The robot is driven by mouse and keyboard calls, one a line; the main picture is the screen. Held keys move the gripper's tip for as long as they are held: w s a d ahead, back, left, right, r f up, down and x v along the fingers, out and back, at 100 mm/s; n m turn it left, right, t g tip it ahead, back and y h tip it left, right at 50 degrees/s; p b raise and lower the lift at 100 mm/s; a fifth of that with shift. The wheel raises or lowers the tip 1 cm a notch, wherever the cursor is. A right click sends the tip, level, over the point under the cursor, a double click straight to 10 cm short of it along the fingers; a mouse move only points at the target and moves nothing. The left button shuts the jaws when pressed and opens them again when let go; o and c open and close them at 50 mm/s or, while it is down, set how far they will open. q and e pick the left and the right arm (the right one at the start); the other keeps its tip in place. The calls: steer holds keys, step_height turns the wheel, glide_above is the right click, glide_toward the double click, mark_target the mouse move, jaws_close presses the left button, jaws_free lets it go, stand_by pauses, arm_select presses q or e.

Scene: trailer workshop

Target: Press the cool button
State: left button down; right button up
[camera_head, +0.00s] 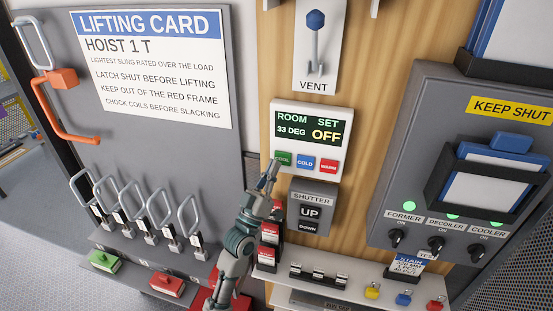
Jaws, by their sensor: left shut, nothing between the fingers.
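The green COOL button (283,158) is at the lower left of a white control panel (297,112) on the wood wall. A blue COLD button (305,162) and a red WARM button (329,166) sit to its right. The panel's display (309,129) reads ROOM 33 DEG and SET OFF. My left gripper (272,166) is shut and empty, its tips pointing up just below and left of the green button. They overlap the button's lower left edge in the picture; I cannot tell whether they touch it. My right gripper is not in view.
A SHUTTER box (312,206) with UP and DOWN buttons is just below the panel. A VENT lever (316,40) is above. A grey switch cabinet (455,165) stands to the right. A shelf (345,285) with small items runs below. Metal loops (130,212) hang at left.

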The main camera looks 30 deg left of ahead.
arm_select(q)
steer(key=shift+w+a+b, duration=0.3)
steer(key=shift+a+b, duration=0.05)
steer(key=shift+a, duration=0.3)
steer(key=shift+d+r+h, duration=0.15)
steer(key=shift+d+h, duration=0.15)
steer(key=shift+d, duration=0.45)
steer(key=shift+w+d, duration=0.1)
steer(key=shift+d, duration=0.15)
steer(key=shift+a, duration=0.2)
steer(key=shift+w+a, duration=0.15)
steer(key=shift+a, duration=0.5)
steer(key=shift+d, duration=0.1)
steer(key=shift+d+r+p, duration=0.1)
steer(key=shift+d+p, duration=0.2)
steer(key=shift+d, duration=0.45)
steer(key=shift+s+d+p, duration=0.5)
steer(key=shift+s+d, duration=0.1)
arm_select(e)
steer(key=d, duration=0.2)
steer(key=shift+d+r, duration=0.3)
